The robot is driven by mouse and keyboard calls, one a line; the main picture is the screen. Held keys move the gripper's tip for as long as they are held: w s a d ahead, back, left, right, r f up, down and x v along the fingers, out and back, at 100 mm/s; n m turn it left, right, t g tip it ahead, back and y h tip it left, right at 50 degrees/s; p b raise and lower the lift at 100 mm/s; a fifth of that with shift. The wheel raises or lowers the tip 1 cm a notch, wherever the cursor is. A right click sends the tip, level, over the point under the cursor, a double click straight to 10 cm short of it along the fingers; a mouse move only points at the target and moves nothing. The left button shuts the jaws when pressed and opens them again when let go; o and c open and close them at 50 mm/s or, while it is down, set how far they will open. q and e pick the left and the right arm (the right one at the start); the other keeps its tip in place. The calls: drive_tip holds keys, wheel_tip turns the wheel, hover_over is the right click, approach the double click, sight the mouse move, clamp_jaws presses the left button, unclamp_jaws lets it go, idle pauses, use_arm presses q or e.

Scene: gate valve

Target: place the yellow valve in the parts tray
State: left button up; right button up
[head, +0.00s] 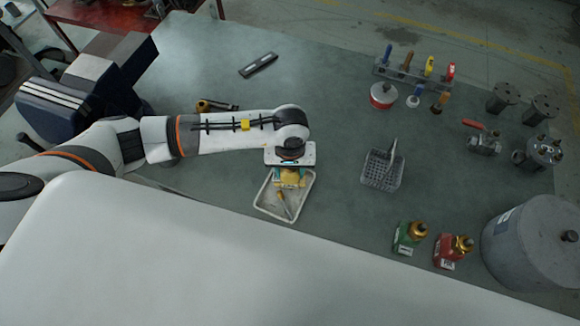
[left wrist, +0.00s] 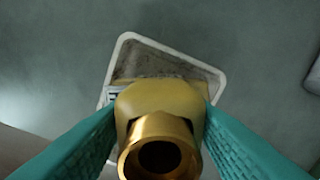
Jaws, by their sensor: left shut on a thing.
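The yellow valve (left wrist: 160,110) has a brass-coloured threaded opening that faces the left wrist camera. My left gripper (head: 290,180) is shut on it, with a teal finger on each side in the left wrist view. In the head view the valve (head: 291,177) shows just below the gripper, over the upper part of the parts tray (head: 263,204). The tray is white-rimmed and shallow, and its rim also shows behind the valve in the left wrist view (left wrist: 172,48). I cannot tell whether the valve touches the tray floor. My right gripper is not in view.
A screwdriver-like tool (head: 284,206) lies in the tray. A grey basket (head: 383,171) stands to its right. A tool rack (head: 414,76) is at the back.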

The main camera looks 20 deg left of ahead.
use_arm(q)
drive_tip(key=shift+f, duration=0.15)
drive_tip(key=o, duration=1.2)
drive_tip(key=shift+r, duration=0.5)
wheel_tip(320, 180, up, 11)
drive_tip(key=shift+r+b, duration=0.2)
drive_tip(key=shift+b, duration=1)
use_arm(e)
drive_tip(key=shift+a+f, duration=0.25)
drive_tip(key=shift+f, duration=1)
